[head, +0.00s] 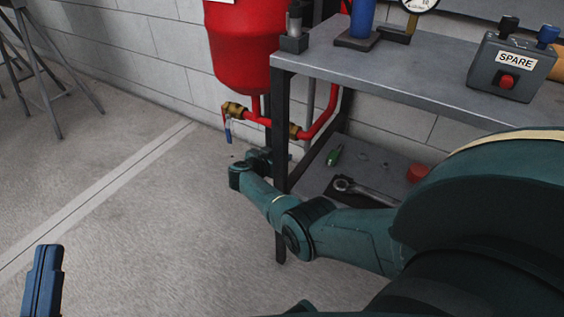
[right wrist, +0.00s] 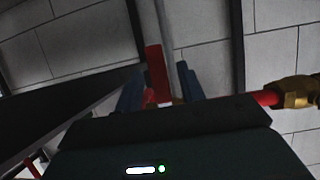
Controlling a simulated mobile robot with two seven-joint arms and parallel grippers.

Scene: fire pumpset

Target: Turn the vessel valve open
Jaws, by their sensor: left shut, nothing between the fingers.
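The red vessel (head: 243,45) hangs by the wall, left of the bench. Under it, a brass valve (head: 233,108) sits on the left end of a red pipe (head: 258,118), with a thin red and blue piece hanging from it. A second brass fitting (head: 295,131) is on the pipe to the right. My right arm reaches below the pipe; its fingers are mostly hidden in the head view. In the right wrist view my right gripper (right wrist: 160,88) is open, with a red bar (right wrist: 155,72) showing between the fingers; contact is unclear. My left gripper (head: 42,280) is shut and empty.
The bench (head: 400,62) carries a grey SPARE box (head: 507,66) and a blue cylinder (head: 362,18). Its leg (head: 280,225) stands close to my right forearm. A wrench (head: 362,190) lies on the lower shelf.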

